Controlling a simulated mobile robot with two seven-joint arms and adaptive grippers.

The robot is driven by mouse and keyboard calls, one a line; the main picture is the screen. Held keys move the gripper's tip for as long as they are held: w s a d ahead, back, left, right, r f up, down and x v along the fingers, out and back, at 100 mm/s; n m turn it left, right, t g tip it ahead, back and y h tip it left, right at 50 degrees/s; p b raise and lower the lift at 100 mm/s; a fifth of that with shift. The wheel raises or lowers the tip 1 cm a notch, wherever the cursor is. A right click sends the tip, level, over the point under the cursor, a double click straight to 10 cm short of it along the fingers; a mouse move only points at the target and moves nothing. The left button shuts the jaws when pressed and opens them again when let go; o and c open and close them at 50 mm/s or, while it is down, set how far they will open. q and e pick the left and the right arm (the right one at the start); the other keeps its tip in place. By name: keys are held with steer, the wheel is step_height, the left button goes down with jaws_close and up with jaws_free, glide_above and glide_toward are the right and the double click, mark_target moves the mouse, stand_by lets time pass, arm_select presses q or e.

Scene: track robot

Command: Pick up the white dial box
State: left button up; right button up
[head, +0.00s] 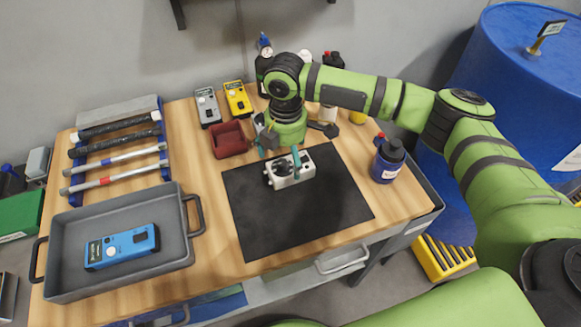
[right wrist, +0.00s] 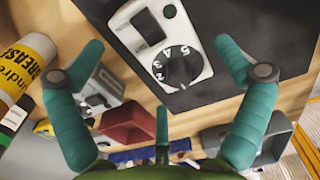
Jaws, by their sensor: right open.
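The white dial box (head: 291,170) sits on the black mat (head: 262,222) on the workbench. Its numbered black dial and a black switch show in the right wrist view, where the box (right wrist: 188,38) lies at the top, partly cut off by the frame edge. My right gripper (head: 281,150) is above the box, with its teal fingers spread. In the right wrist view the open fingers (right wrist: 158,52) stand to either side of the box in the picture, with nothing held. I cannot tell whether a finger touches it. My left gripper is not in view.
A dark red bin (head: 228,141), grey meter (head: 207,106) and yellow meter (head: 238,99) stand behind the mat. A grey tray (head: 180,262) holding a blue meter (head: 122,246) is at left. A blue bottle (head: 387,161) stands right. The mat's front is clear.

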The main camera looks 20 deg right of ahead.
steer(key=shift+f, duration=1.8)
steer(key=c, duration=1.2)
steer(key=shift+r, duration=0.1)
